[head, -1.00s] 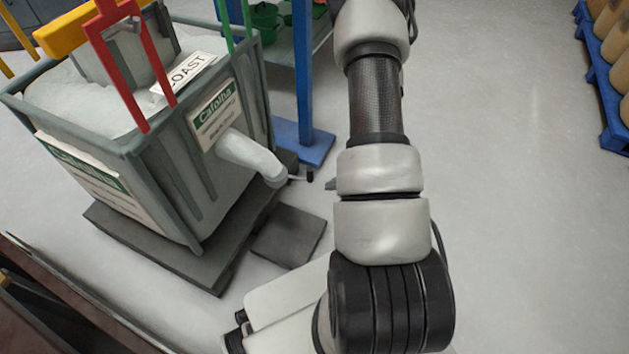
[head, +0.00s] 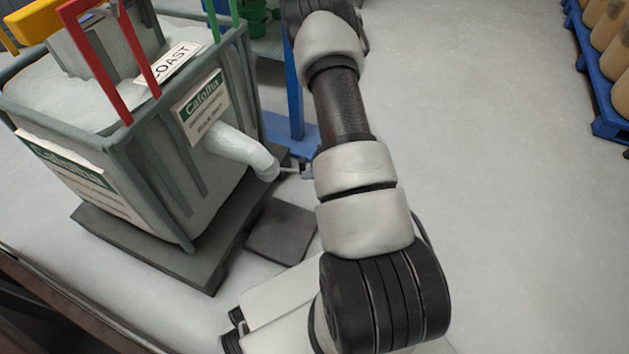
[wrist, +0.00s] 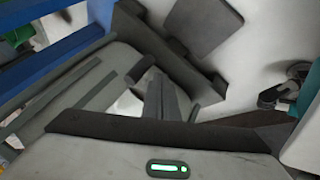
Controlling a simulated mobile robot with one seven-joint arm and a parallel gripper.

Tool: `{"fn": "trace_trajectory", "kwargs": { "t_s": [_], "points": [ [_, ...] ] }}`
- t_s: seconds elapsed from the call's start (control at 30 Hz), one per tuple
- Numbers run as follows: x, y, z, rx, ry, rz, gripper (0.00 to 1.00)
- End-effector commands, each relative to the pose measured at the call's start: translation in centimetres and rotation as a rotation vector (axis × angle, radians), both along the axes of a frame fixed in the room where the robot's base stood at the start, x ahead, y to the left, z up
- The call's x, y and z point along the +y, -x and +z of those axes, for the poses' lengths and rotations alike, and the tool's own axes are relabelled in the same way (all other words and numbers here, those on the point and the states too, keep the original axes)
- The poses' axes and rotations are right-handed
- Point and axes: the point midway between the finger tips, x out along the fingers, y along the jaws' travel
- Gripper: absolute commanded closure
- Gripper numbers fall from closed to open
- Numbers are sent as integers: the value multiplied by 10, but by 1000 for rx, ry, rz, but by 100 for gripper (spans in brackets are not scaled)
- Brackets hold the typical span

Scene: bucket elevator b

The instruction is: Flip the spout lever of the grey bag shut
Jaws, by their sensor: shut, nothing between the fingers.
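The grey bag (head: 180,165) stands at the left in the head view, with a Cafolha label on its face. Its white spout (head: 240,150) sticks out low towards the right. The spout lever (head: 290,169) is a thin piece at the spout's end, partly hidden beside my arm. My gripper (head: 307,169) shows only in small part there, close to the lever; I cannot tell whether they touch. In the wrist view my gripper (wrist: 165,88) is shut and empty. A dark knob (wrist: 140,68), seemingly the lever's end, lies just beside the fingertips, with white spout (wrist: 125,106) behind.
A dark pallet (head: 150,248) lies under the bag, with a dark flat plate (head: 281,232) beside it. A blue post (head: 292,95) stands behind the spout. A blue pallet with tan sacks (head: 606,95) is far right. The floor between is clear.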

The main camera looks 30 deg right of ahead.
Motion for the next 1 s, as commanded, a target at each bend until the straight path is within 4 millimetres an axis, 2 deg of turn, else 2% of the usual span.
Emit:
{"fn": "trace_trajectory", "kwargs": {
  "t_s": [0.2, 0.67, 0.87, 1.0],
  "points": [
    [-5, -16, 0, 1, 0, 0, 100],
    [-7, -17, 1, 2, -1, 11, 100],
    [-12, -21, 2, 1, 1, 95, 100],
    [-17, -25, 2, 0, 2, 217, 100]
  ]
}}
